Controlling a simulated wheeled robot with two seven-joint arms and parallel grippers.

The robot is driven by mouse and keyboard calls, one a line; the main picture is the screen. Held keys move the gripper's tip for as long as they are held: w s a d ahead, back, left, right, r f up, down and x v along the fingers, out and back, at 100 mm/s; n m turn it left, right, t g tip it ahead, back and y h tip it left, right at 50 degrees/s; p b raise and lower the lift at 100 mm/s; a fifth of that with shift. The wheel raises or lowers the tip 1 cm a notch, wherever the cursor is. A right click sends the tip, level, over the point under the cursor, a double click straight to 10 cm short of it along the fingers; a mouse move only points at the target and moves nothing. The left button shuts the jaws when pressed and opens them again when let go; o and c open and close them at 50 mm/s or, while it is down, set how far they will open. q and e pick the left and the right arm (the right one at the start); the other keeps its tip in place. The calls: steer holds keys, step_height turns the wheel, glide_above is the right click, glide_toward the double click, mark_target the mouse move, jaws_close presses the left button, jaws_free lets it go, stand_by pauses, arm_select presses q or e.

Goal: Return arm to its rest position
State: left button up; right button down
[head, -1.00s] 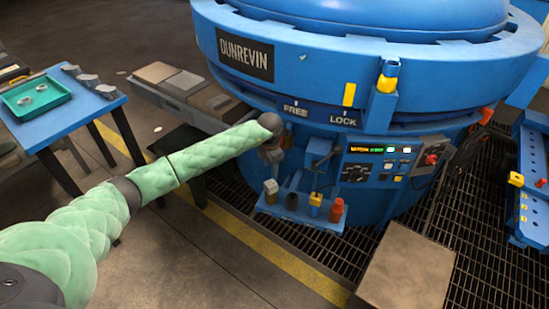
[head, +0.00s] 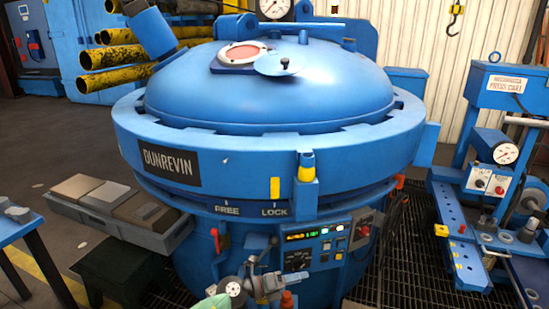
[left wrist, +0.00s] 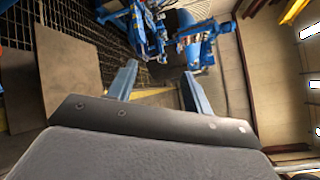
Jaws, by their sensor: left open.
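Most of my left arm is below the head view. My right gripper is in neither view.
A grey bench (head: 60,207) with plates stands left, a blue table (head: 15,230) at the left edge. A press (head: 490,170) stands right.

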arm_select(q)
step_height(320, 180, up, 5)
steer(key=s+n+t, duration=0.1)
steer(key=n+t, duration=0.5)
steer(key=s+a+f+n+t+y+p, duration=0.1)
steer(key=s+a+n+t+y, duration=0.2)
steer(key=a+n+t+y, duration=0.8)
steer(key=s+a+f+n+g+y+p, duration=0.1)
steer(key=s+a+f+n+g+y, duration=0.65)
steer(key=n, duration=0.75)
steer(key=s+f+n+g+h, duration=0.2)
steer(key=s+g, duration=0.4)
steer(key=s, duration=0.7)
steer(key=s+a+f+n+g+h, duration=0.1)
steer(key=s+f+g, duration=0.3)
steer(key=s, duration=0.9)
steer(key=shift+s+a+f+n+g+h+p, duration=0.2)
steer(key=shift+n+g+h+p, duration=0.3)
steer(key=shift+g, duration=0.75)
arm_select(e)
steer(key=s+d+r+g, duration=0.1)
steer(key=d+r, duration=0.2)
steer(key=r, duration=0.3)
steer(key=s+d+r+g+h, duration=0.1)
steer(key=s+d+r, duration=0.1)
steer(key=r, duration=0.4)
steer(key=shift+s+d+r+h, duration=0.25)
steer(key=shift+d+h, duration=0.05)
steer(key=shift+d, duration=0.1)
